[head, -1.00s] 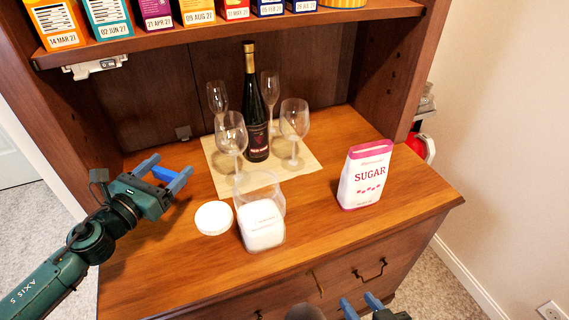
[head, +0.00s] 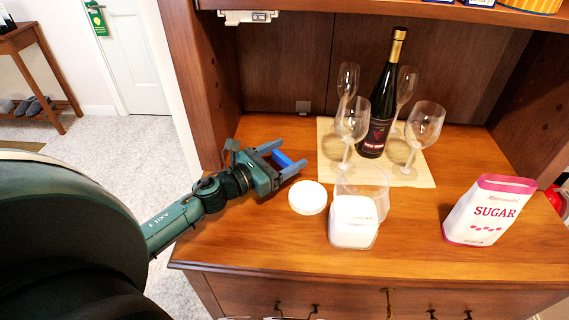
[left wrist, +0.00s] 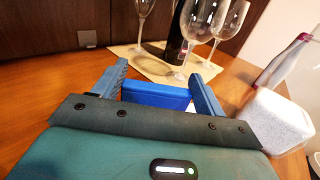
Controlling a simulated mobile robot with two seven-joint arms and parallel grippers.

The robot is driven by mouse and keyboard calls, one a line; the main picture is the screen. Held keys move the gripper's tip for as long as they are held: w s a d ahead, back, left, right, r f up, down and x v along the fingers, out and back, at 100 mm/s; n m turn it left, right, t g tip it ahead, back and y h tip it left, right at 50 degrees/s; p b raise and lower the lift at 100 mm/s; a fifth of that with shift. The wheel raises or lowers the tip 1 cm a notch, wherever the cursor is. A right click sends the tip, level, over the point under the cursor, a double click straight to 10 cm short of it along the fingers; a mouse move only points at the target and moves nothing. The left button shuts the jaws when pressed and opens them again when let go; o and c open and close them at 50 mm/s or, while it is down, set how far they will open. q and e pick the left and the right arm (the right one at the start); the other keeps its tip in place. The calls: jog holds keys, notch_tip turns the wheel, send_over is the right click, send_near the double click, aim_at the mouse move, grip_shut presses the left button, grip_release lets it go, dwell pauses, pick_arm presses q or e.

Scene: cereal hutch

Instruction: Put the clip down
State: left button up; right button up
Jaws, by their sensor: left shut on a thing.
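The clip (head: 283,159) is a small bright blue piece between the fingers of my left gripper (head: 289,157). The gripper is shut on it, over the left part of the wooden counter (head: 245,237). In the left wrist view the clip (left wrist: 155,95) spans the gap between the two blue-grey fingers. The clip is low over the wood; whether it touches the counter I cannot tell. My right gripper is not in view.
A round white lid (head: 307,197) and a clear canister (head: 354,222) of white contents stand right of the gripper. Behind are a wine bottle (head: 382,110) and several glasses on a mat (head: 418,178). A sugar bag (head: 489,210) stands at right. Counter left of the lid is clear.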

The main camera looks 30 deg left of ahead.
pick_arm(q)
jog(key=shift+f, duration=0.85)
